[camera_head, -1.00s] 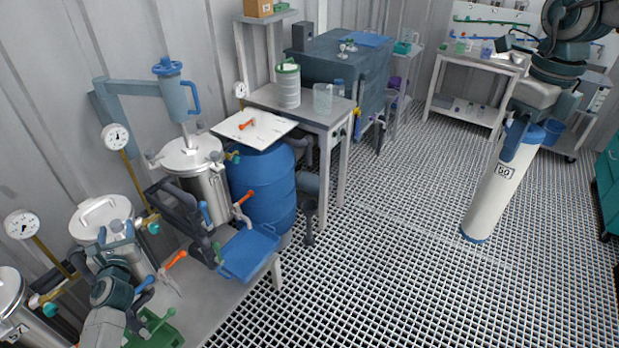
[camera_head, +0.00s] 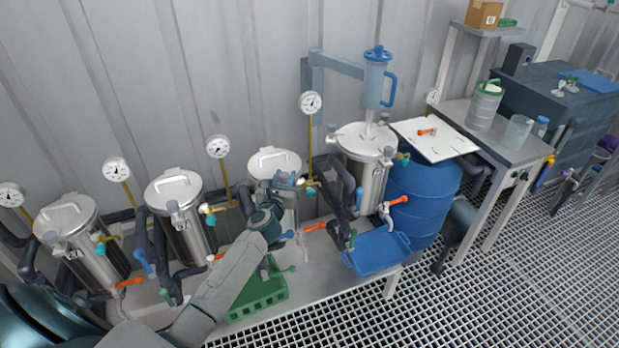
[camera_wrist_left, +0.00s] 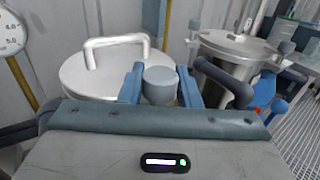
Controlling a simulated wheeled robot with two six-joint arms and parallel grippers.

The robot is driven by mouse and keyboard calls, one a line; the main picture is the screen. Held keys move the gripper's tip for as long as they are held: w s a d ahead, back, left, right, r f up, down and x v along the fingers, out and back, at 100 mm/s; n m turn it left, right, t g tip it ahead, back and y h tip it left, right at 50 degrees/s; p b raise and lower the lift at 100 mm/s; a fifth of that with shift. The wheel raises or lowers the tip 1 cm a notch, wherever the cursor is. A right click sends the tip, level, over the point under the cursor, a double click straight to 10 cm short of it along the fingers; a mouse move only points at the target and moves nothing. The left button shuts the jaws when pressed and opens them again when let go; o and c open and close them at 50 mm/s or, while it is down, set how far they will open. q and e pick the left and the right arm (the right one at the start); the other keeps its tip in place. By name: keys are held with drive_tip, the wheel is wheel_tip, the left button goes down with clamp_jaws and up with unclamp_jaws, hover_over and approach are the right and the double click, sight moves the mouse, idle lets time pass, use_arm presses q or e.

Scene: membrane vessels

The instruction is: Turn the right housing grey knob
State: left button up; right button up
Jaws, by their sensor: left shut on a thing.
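My left gripper (camera_head: 285,181) reaches up from below to the front rim of a steel housing with a white-handled lid (camera_head: 274,161). In the left wrist view its two blue fingers (camera_wrist_left: 160,92) are closed on the sides of a grey knob (camera_wrist_left: 160,80). This housing's pale lid (camera_wrist_left: 85,72) is just behind the knob. Another steel housing (camera_head: 372,180), with a blue-topped device above it, stands to the right, apart from the gripper; its lid (camera_wrist_left: 232,47) shows in the wrist view. My right gripper is out of view.
Two more steel housings (camera_head: 180,215) (camera_head: 88,250) stand to the left, with dark pipes, gauges (camera_head: 218,147) and orange-handled valves close by. A green crate (camera_head: 262,292) and a blue tray (camera_head: 376,254) lie on the bench.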

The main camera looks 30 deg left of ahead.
use_arm(q)
drive_tip(key=shift+f+n+g+y+b, duration=0.2)
drive_tip(key=shift+n+g+y+b, duration=0.4)
drive_tip(key=shift+n+y+b, duration=0.65)
drive_tip(key=n+g+y+b, duration=0.2)
drive_tip(key=b, duration=0.1)
drive_tip(key=n+g+y+b, duration=0.2)
drive_tip(key=g+y+b, duration=0.1)
drive_tip(key=n+g+y+b, duration=0.2)
drive_tip(key=n+y+b, duration=0.1)
drive_tip(key=b, duration=0.1)
drive_tip(key=shift+f+g, duration=0.25)
drive_tip(key=shift+g, duration=0.15)
drive_tip(key=n+g+b, duration=0.2)
drive_tip(key=g+b, duration=0.2)
drive_tip(key=b, duration=0.1)
drive_tip(key=n+g+y+b, duration=0.1)
drive_tip(key=n+g+b, duration=0.2)
drive_tip(key=b, duration=0.3)
drive_tip(key=n+g+y+b, duration=0.1)
drive_tip(key=n+g+b, duration=0.1)
drive_tip(key=g+b, duration=0.2)
drive_tip(key=shift+r+n+g+b, duration=0.2)
drive_tip(key=shift+n+g+b, duration=0.2)
drive_tip(key=shift+b, duration=0.6)
drive_tip(key=shift+r+n+g+b, duration=0.25)
drive_tip(key=shift+n+g+b, duration=0.2)
drive_tip(key=shift+g+b, duration=0.45)
drive_tip(key=o, duration=1)
drive_tip(key=shift+c, duration=0.2)
